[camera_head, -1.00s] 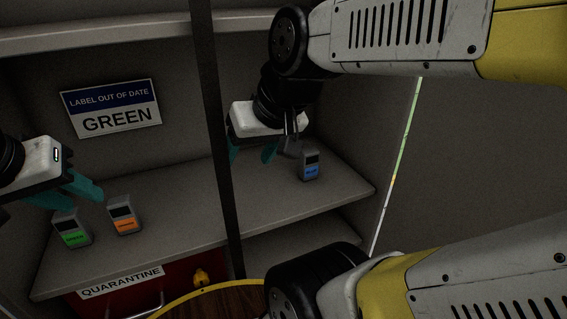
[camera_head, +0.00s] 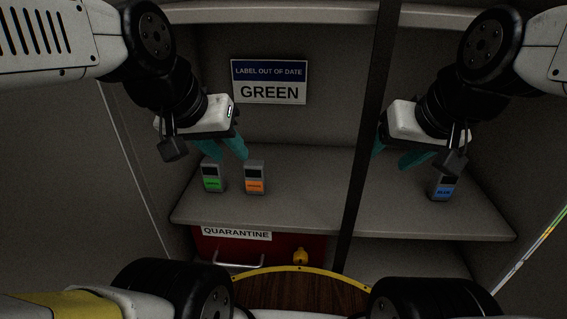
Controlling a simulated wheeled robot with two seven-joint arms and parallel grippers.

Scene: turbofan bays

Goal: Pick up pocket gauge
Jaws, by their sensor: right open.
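Three small grey pocket gauges stand on the shelf. The green-labelled gauge (camera_head: 212,179) is at the left, the orange-labelled gauge (camera_head: 254,178) is just right of it, and the blue-labelled gauge (camera_head: 442,188) is at the far right. My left gripper (camera_head: 226,150) has its teal fingers spread above and behind the green and orange gauges, with nothing seen between them. My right gripper (camera_head: 396,160) is open, its teal fingers left of the blue gauge. My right wrist covers part of the blue gauge's top.
A sign (camera_head: 269,82) on the back wall reads "LABEL OUT OF DATE GREEN". A dark upright post (camera_head: 367,130) stands in front of the shelf (camera_head: 300,205) between my grippers. Below is a red quarantine bin (camera_head: 280,247) with a handle. The shelf's middle is clear.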

